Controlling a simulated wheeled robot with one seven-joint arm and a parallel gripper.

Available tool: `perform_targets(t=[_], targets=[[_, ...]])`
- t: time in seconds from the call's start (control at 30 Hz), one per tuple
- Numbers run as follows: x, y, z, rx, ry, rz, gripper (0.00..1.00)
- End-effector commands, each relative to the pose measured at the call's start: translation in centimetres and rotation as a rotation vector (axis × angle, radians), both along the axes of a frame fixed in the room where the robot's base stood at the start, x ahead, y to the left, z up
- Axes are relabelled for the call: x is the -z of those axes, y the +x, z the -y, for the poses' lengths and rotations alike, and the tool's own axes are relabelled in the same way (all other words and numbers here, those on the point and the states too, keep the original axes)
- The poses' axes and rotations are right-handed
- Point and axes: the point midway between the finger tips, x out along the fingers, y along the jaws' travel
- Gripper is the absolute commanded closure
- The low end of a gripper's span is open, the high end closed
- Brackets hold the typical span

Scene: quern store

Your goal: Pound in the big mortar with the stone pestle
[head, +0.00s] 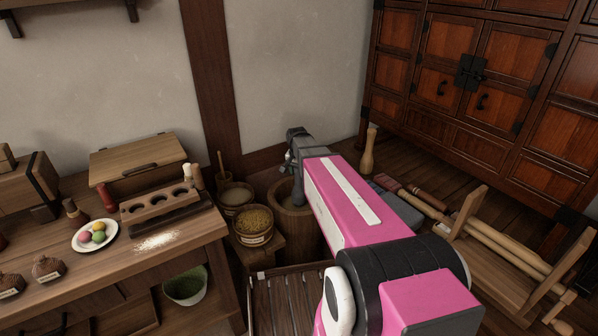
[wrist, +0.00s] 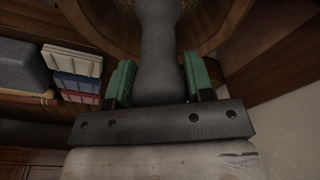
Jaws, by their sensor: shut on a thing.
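The big wooden mortar (head: 292,222) stands on the floor beyond the table, partly hidden by my arm. My gripper (wrist: 158,80) is shut on the grey stone pestle (wrist: 158,38), with a green pad on each side of its shaft. In the wrist view the pestle reaches away into or over a round wooden vessel (wrist: 85,20), probably the mortar, with speckled contents. Whether the pestle touches them is hidden. In the head view my gripper (head: 296,150) is above the mortar.
Tubs of grain (head: 253,222) and meal (head: 235,194) stand left of the mortar. A table (head: 190,245) with a plate of coloured balls (head: 94,236) is at left. A wooden bottle-shaped piece (head: 368,152) and a rack (head: 465,235) are at right, before a cabinet (head: 470,80).

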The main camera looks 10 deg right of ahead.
Motion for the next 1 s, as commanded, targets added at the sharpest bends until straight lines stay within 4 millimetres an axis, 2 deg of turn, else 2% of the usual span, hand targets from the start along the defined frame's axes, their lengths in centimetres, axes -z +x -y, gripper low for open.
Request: perform_targets(t=[0.43, 1.0], targets=[[6.2, 0.1, 0.0, 0.001, 0.0, 0.001, 0.85], [7.4, 0.0, 0.0, 0.0, -0.001, 0.001, 0.85]])
